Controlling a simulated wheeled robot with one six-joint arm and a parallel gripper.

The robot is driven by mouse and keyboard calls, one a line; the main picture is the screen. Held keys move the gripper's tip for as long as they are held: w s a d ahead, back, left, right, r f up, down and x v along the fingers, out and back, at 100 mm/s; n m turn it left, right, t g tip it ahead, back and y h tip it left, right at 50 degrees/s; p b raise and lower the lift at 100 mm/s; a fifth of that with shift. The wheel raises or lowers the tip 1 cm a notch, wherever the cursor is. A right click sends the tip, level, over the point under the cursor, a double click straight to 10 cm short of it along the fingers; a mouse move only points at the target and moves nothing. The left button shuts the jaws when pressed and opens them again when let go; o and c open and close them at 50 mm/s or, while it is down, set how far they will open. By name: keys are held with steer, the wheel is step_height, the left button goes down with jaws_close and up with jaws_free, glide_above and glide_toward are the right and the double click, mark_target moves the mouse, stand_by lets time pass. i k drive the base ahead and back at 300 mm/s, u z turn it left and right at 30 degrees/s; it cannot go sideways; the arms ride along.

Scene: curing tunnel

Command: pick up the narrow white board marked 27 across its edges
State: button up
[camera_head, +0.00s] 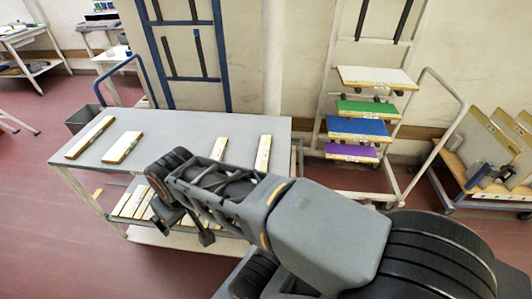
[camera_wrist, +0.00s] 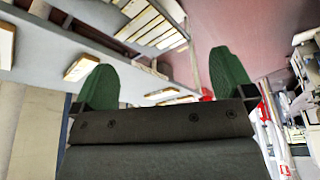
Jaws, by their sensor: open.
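Several narrow white boards with yellowish edges lie apart on the grey table top (camera_head: 185,125).
More boards (camera_head: 130,204) lie on the table's lower shelf. A rack with white, green (camera_head: 368,108), blue and purple panels stands to the right, and a wooden cart (camera_head: 490,190) beyond it. A dark bin (camera_head: 83,118) is behind the table. Red floor is free at left.

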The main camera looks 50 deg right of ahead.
mark_target(263, 156)
steer(key=z, duration=1.25)
steer(key=k, duration=0.4)
steer(key=z, duration=0.25)
steer(key=i, duration=0.5)
steer(key=u, duration=3.45)
steer(key=k, duration=1.15)
steer(key=z, duration=1.3)
